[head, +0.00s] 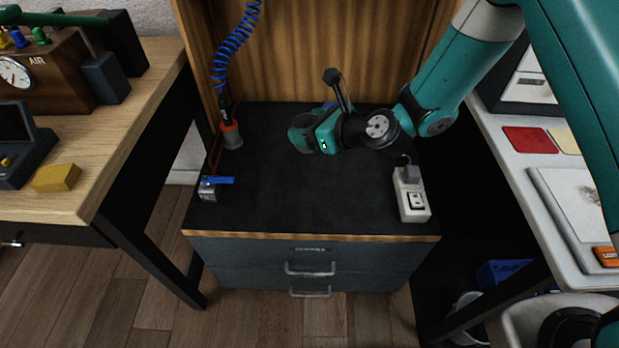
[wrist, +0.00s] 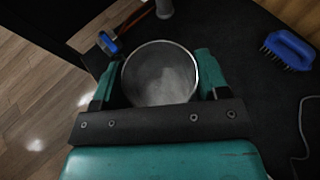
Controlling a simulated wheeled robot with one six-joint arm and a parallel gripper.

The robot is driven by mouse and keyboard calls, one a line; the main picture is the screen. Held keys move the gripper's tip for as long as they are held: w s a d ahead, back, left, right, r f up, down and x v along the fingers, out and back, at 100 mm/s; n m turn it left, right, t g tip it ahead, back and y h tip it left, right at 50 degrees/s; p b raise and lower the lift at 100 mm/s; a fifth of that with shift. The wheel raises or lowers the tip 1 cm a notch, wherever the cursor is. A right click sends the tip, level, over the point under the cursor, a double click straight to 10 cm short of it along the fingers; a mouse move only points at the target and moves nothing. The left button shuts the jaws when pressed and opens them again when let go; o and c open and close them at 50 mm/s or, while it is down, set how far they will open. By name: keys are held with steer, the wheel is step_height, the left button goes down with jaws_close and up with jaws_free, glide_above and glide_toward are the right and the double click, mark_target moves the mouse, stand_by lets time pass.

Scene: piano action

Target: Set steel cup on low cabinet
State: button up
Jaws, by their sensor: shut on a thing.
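The steel cup (wrist: 160,75) sits between the two teal fingers of my gripper (wrist: 158,85) in the wrist view. The gripper is shut on it, and I look into its round open mouth. In the head view my gripper (head: 303,138) is over the back middle of the low cabinet (head: 270,185), which has a dark top and wood edging. The cup is mostly hidden there behind the gripper. I cannot tell whether the cup's base touches the cabinet top.
On the cabinet stand a blue-handled valve (head: 209,189), an orange-grey air nozzle (head: 231,134) on a blue coiled hose and a white power strip (head: 411,196). A blue brush (wrist: 288,48) lies near the gripper. The cabinet top's front middle is clear. Benches flank it.

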step_height(320, 180, down, 17)
steer(key=b, duration=0.3)
steer(key=shift+r+b, duration=0.2)
steer(key=shift+b, duration=0.15)
steer(key=shift+s+f, duration=0.1)
steer(key=shift+f, duration=0.1)
steer(key=o, duration=1)
steer(key=shift+c, duration=0.2)
steer(key=shift+r, duration=0.1)
